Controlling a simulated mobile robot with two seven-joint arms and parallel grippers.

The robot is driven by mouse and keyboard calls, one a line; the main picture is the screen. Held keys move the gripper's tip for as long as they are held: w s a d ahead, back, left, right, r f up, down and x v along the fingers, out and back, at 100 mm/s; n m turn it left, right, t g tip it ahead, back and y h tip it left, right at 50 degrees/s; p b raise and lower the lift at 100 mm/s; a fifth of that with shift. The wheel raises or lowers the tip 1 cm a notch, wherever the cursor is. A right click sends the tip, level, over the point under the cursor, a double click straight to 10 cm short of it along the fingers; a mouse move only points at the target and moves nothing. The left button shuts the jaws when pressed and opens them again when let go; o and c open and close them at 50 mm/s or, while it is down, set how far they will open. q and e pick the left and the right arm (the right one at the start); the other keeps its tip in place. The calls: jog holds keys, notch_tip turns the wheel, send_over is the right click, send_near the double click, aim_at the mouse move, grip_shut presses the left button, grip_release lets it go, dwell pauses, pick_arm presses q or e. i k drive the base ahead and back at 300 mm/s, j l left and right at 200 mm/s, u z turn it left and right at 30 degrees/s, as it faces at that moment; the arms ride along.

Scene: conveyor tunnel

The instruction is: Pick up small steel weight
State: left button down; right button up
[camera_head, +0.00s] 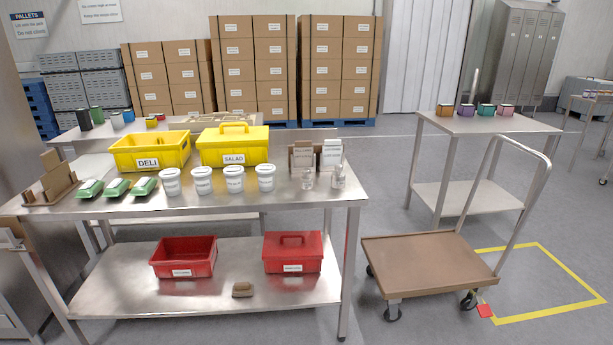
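I cannot surely pick out a small steel weight. Two small shiny, greyish or clear pieces stand near the right end of the steel table (225,203): a left shiny piece (308,181) and a slightly taller right shiny piece (339,177). They are too small to tell whether they are steel or glass. Neither of my grippers is in view.
The table also holds white tubs (203,181), green cartons (117,187), a yellow DELI bin (150,152), a yellow SALAD box (233,148) and card holders (302,157). Red boxes (292,252) sit below. A brown cart (425,262) stands right.

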aim_at(305, 180)
jog(key=i+l, duration=0.1)
jog(key=i, duration=0.35)
jog(key=i+l, duration=0.1)
jog(key=i, duration=0.4)
jog(key=i+j, duration=0.6)
jog(key=j, duration=1.35)
jog(key=k+j, duration=0.1)
jog(key=j, duration=0.25)
jog(key=k+u, duration=0.05)
